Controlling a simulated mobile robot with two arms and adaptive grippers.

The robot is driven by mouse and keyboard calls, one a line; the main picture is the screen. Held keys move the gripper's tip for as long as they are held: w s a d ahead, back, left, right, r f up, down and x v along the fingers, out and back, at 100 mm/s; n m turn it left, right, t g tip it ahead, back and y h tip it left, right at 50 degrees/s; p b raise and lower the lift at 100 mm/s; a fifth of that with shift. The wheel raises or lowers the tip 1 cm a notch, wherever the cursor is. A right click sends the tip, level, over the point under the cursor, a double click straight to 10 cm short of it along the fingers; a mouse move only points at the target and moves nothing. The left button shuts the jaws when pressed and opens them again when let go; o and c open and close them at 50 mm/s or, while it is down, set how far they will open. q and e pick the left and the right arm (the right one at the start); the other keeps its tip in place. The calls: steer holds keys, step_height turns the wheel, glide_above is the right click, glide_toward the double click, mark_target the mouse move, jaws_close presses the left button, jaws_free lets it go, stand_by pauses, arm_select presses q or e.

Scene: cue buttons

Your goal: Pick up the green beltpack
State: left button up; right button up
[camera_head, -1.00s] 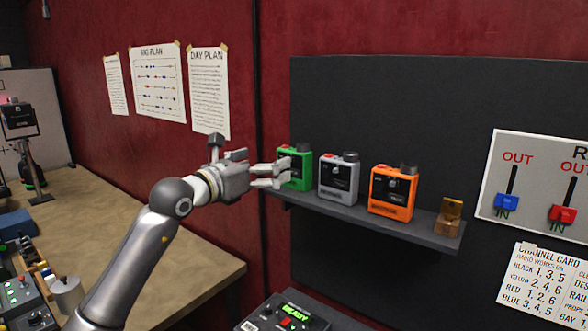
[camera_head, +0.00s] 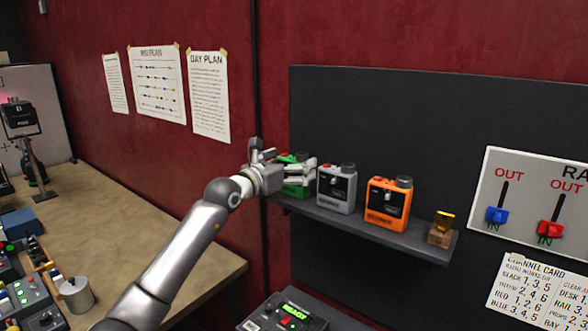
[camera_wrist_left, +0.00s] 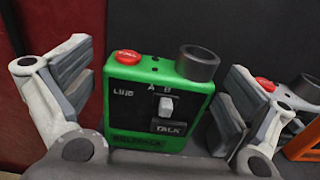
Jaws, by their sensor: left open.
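The green beltpack (camera_head: 297,190) stands at the left end of a dark wall shelf (camera_head: 400,236), mostly hidden behind my gripper in the head view. In the left wrist view the green beltpack (camera_wrist_left: 150,103) is upright, with a red button, a dark round knob and a TALK switch on its face. My left gripper (camera_head: 300,174) is open, with one finger on each side of the green beltpack. In the left wrist view its fingers (camera_wrist_left: 155,95) show gaps to the beltpack's sides, the right one narrower. My right gripper is not in view.
A grey beltpack (camera_head: 337,190) stands close to the right of the green one, near my right-hand finger. An orange beltpack (camera_head: 388,204) and a small wooden block with a yellow top (camera_head: 441,231) stand farther right. A desk (camera_head: 180,250) is below left.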

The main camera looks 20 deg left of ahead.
arm_select(q)
steer(key=shift+w+d, duration=0.1)
steer(key=shift+w, duration=0.3)
steer(key=shift+c, duration=0.3)
steer(key=c, duration=1)
steer(key=shift+c, duration=0.7)
steer(key=shift+r, duration=0.15)
